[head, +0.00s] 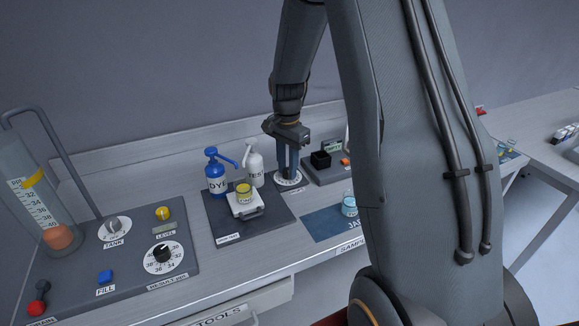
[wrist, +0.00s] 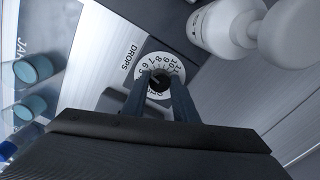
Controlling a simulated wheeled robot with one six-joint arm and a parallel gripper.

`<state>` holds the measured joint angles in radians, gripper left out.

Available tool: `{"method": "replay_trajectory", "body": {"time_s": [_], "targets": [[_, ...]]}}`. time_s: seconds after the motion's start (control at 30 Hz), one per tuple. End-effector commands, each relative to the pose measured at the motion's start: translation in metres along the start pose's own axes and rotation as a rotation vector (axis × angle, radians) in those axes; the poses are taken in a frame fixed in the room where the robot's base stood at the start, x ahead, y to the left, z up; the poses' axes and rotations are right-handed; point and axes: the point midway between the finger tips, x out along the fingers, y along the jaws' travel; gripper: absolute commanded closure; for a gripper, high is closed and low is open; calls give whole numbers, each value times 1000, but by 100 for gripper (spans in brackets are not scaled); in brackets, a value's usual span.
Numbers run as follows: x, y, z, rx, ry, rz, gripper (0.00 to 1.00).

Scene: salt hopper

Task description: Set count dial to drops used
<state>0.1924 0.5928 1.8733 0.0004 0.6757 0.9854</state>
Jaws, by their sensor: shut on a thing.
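The count dial (head: 289,182) is a white numbered disc with a small black knob, on a dark plate at the back of the bench. It also shows in the wrist view (wrist: 162,62), beside the label DROPS. My gripper (head: 288,166) points down over it. In the wrist view my gripper (wrist: 158,86) has its fingers on both sides of the black knob and is shut on it. Numbers from about 5 to 12 are readable on the disc. The fingers hide the lower part, and the knob's pointer is too small to read surely.
A blue DYE pump bottle (head: 216,173) and a white TEST bottle (head: 252,165) stand left of the dial. A yellow-filled cup (head: 243,191) sits before them. A jar (head: 349,206) stands on a blue mat (head: 322,222). A tank panel (head: 130,268) with knobs lies at left.

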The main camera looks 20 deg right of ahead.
Motion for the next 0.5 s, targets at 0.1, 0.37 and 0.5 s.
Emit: {"method": "replay_trajectory", "body": {"time_s": [0.1,0.37,0.5], "targets": [[-3,-3,-4,-1,9,-10,96],[-2,-2,-1,-3,5,-5,55],[-1,-2,0,-4,3,-3,55]]}}
